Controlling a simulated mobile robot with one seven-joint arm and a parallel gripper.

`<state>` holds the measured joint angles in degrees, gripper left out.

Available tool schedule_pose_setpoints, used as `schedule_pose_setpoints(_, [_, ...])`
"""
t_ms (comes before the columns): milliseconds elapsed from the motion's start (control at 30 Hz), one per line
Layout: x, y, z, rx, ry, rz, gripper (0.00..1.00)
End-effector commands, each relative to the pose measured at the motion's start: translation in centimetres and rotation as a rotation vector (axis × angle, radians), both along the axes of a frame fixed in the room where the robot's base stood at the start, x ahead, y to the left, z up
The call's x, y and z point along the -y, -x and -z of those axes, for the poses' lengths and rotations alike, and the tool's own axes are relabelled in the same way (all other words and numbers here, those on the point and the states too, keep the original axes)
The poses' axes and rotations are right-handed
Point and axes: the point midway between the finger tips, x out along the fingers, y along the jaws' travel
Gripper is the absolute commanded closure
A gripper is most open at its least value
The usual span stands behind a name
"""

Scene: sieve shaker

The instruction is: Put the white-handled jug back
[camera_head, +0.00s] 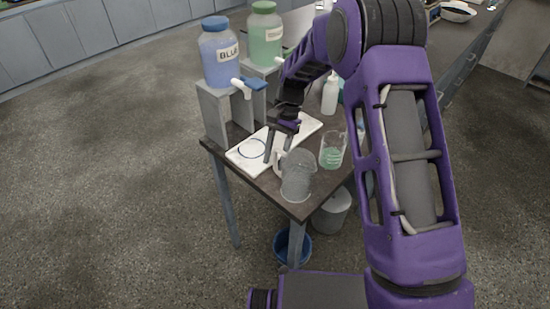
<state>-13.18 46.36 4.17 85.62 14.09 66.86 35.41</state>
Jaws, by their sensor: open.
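The white-handled jug (297,177) is a clear, empty-looking vessel standing upright near the front corner of the dark table. Its white handle (277,161) is on its left side, facing my gripper. My gripper (276,148) points down just left of and behind the jug, with its fingers apart close to the handle. I cannot tell whether the fingers are around the handle or only beside it. A white board (244,156) with a blue ring outline (251,149) lies to the left of the gripper; the ring is empty.
A clear beaker with green liquid (332,153) stands right of the jug. Blue (221,60) and green (265,42) dispensers with spigots stand on grey stands behind. A white bottle (330,95) is farther back. A blue basin (292,249) and a grey bucket (331,214) are on the floor.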

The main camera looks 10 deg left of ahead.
Motion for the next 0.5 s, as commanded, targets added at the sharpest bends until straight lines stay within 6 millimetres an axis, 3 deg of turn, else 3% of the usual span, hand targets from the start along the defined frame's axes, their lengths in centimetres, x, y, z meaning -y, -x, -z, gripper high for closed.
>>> schedule_pose_setpoints(500, [1.8,-3.7,-9.1,0.003,0.000,0.002,0.55])
